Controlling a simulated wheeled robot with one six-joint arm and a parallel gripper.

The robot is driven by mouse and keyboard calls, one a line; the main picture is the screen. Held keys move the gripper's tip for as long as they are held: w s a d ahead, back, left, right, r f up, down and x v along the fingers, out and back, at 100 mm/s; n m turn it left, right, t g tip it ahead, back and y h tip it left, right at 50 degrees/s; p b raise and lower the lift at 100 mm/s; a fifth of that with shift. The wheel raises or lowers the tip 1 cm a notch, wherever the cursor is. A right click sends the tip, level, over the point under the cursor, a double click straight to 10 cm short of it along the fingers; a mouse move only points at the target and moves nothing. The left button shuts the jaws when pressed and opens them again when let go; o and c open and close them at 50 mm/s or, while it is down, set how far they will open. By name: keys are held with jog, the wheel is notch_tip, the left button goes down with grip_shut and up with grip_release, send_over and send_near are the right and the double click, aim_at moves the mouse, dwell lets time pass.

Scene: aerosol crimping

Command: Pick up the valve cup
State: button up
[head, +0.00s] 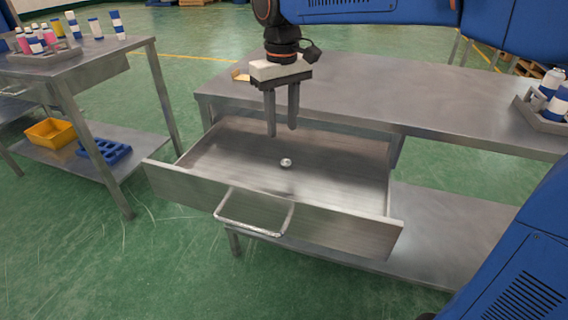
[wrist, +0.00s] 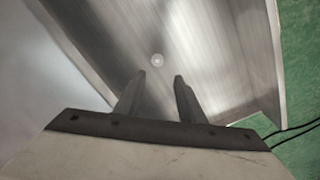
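The valve cup (head: 286,162) is a small, round, light metal piece lying on the floor of an open steel drawer (head: 340,195). In the wrist view the valve cup (wrist: 157,60) lies beyond the fingertips, in line with the gap between them. My gripper (head: 281,132) points down above the drawer, its two fingers apart with nothing between them. The fingers (wrist: 160,73) also show apart and empty in the wrist view. The gripper is clear of the valve cup, above it.
The drawer is pulled out from under a steel table (head: 400,95) and holds nothing else visible. A tray with cans (head: 552,85) stands at the table's right. Another table (head: 80,58) at the left carries bottles; a yellow bin (head: 50,132) and a blue rack (head: 104,152) sit below.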

aim_at(285, 158)
jog(key=f, duration=1)
jog(key=shift+d, duration=0.4)
jog(key=shift+c, duration=0.4)
grip_shut()
